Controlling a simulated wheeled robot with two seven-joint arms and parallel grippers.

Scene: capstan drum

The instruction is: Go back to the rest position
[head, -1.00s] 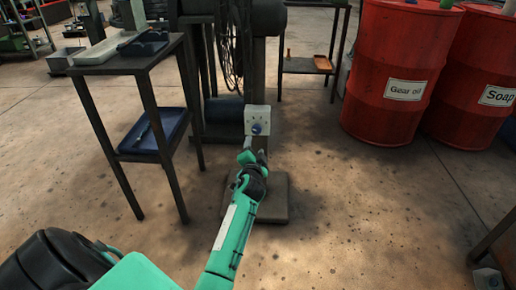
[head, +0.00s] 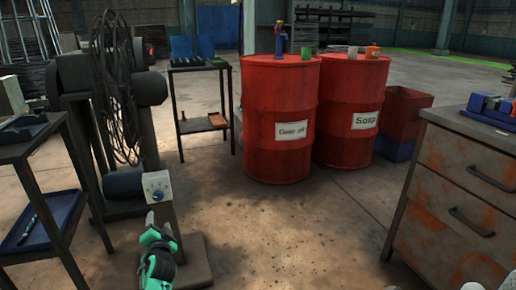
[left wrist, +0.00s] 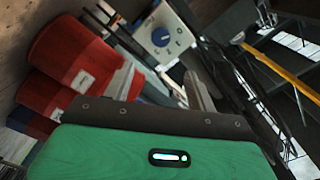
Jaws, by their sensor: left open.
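My left gripper (head: 160,228) is at the lower left of the head view, just below and in front of a pale control box (head: 157,187) with a blue knob. In the left wrist view my left gripper's fingers (left wrist: 159,84) stand apart with nothing between them. The control box (left wrist: 166,30) shows beyond the fingertips there, with a gap that I cannot judge exactly. The capstan machine (head: 145,90) with a coil of dark cable (head: 116,85) stands behind the box.
A dark side table (head: 30,150) stands at the left. Two red drums, Gear oil (head: 278,105) and Soap (head: 350,95), stand behind open floor (head: 300,230). A rusty drawer cabinet (head: 450,200) is at the right. A small table (head: 205,125) is farther back.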

